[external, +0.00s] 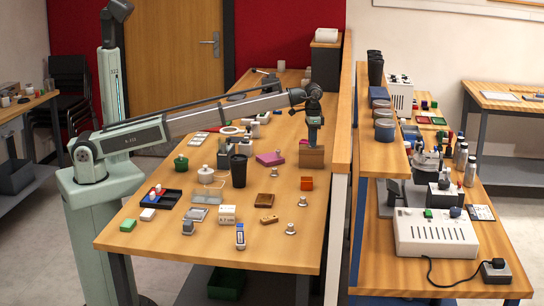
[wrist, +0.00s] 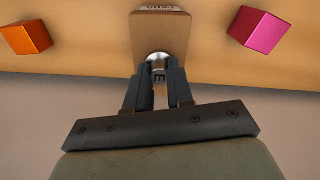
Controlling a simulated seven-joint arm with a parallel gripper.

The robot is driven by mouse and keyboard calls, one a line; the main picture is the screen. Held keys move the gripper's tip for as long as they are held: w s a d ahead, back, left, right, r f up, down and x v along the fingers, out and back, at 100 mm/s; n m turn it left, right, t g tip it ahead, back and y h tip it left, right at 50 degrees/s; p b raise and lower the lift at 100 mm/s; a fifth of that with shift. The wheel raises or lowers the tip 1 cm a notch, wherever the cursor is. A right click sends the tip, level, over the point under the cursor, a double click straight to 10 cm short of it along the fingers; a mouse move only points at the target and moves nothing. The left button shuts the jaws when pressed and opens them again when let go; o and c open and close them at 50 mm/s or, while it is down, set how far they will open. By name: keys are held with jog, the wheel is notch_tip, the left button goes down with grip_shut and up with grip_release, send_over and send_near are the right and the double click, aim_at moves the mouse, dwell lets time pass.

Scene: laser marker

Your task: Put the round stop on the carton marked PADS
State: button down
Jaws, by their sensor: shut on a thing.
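My gripper (wrist: 159,76) is shut on a small silver round stop (wrist: 158,58), whose shiny top shows between the fingertips. In the wrist view the stop overlaps the near end of a brown carton (wrist: 160,32); I cannot tell whether it touches the carton. In the external view my gripper (external: 313,141) points down just above the carton (external: 312,158), which stands near the right edge of the bench. The stop is hidden there.
Small silver knobs (external: 303,201) (external: 290,228) stand nearer the front. A dark cup (external: 239,171) stands to the left. A raised wooden partition (external: 342,110) runs along the right side.

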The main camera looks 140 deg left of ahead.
jog(key=c, duration=1)
grip_release()
jog(key=shift+f, duration=0.1)
notch_tip(320, 180, up, 12)
